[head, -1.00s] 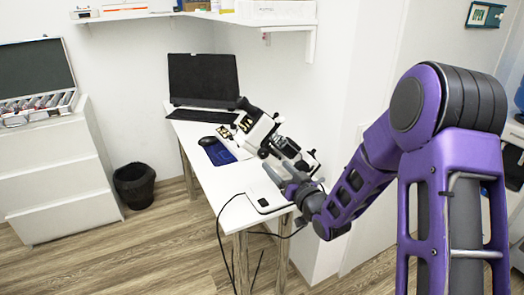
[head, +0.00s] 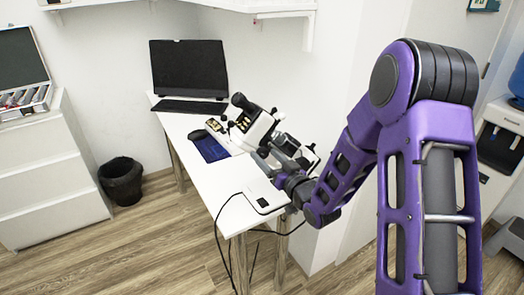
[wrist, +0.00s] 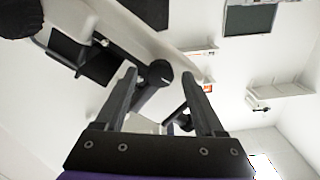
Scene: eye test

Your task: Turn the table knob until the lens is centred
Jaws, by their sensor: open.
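A white and black optical instrument (head: 256,127) stands tilted on the white table (head: 213,193), with black eyepiece and clamp parts. My gripper (head: 262,163) is at the instrument's near lower side, above the table. In the wrist view my gripper (wrist: 166,88) is open, its two dark fingers spread. A round black knob (wrist: 158,73) shows between the fingertips, nearer the left finger; I cannot tell whether they touch. I cannot tell whether this is the table knob. The lens is not clearly visible, and my arm hides part of the instrument.
A flat white box (head: 262,201) with a cable lies at the table's near end. A black bin (head: 121,181) stands on the floor. Floor at left front is clear.

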